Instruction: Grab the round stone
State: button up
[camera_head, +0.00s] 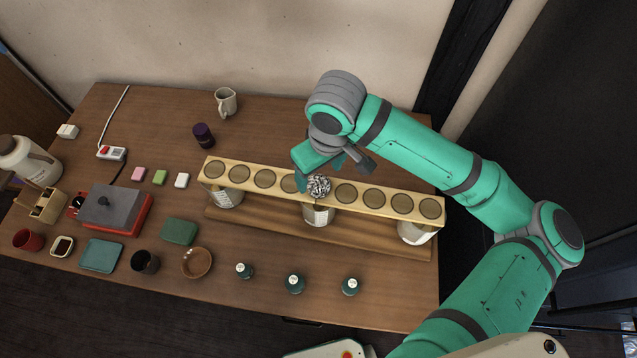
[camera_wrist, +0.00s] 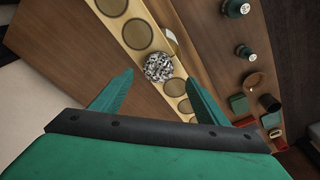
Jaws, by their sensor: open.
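The round stone (camera_head: 319,186) is a speckled black-and-white ball. It rests on the long wooden rack (camera_head: 330,184) with round holes, near its middle, above a white labelled container (camera_head: 318,215). In the wrist view the stone (camera_wrist: 159,68) lies ahead of the fingertips, roughly between their lines. My gripper (camera_wrist: 158,80) is open, with its two green fingers spread and nothing between them. In the head view my gripper (camera_head: 322,166) is just behind and above the stone. It hides part of the rack there. I cannot tell the exact gap to the stone.
Small dark bottles (camera_head: 295,284) stand in front. A purple-black jar (camera_head: 203,134) and a white pitcher (camera_head: 226,101) stand behind. A red-and-grey appliance (camera_head: 112,208) is left. Bare table shows behind the rack.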

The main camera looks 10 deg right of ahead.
aim_at(319, 183)
jog(key=shift+w+f, duration=0.2)
jog(key=shift+f, duration=1.2)
jog(key=shift+w+f, duration=0.15)
jog(key=shift+f, duration=1.2)
jog(key=c, duration=1.3)
